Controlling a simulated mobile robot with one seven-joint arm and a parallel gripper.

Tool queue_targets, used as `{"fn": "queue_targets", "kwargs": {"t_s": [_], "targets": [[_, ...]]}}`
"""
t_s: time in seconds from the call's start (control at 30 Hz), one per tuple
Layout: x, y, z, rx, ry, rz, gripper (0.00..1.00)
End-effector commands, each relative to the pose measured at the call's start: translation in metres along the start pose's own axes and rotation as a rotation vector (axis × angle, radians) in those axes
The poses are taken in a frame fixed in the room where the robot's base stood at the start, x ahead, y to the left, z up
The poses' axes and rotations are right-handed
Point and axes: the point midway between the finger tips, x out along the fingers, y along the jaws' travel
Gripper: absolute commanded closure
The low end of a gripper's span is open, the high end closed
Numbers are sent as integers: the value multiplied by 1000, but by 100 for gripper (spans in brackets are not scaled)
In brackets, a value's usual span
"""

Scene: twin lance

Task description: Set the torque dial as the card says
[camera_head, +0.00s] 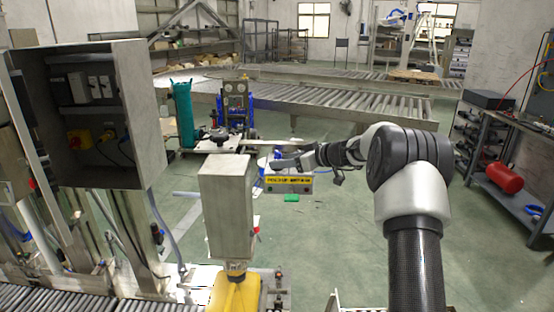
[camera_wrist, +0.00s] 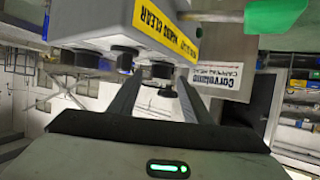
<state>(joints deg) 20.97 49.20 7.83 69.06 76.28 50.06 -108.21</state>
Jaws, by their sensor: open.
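A grey control box (camera_head: 301,187) with a yellow label stands in the middle of the head view. In the head view my gripper (camera_head: 283,163) is just above the box.
A grey metal box on a post (camera_head: 228,200) stands left of my gripper. An open electrical cabinet (camera_head: 95,115) is further left. Roller conveyors (camera_head: 340,100) run behind. A workbench (camera_head: 515,125) with a red cylinder (camera_head: 504,177) is at right. Green floor between is mostly clear.

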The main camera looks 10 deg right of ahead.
Motion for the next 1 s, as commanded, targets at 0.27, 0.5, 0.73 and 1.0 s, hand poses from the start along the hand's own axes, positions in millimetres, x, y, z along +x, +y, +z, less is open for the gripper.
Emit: {"fn": "queue_targets", "kwargs": {"t_s": [0.27,0.5,0.73,1.0], "targets": [[30,0,-1,0,0,-1,56],[33,0,0,0,0,0,56],[32,0,0,0,0,0,81],[33,0,1,1,0,5,97]]}}
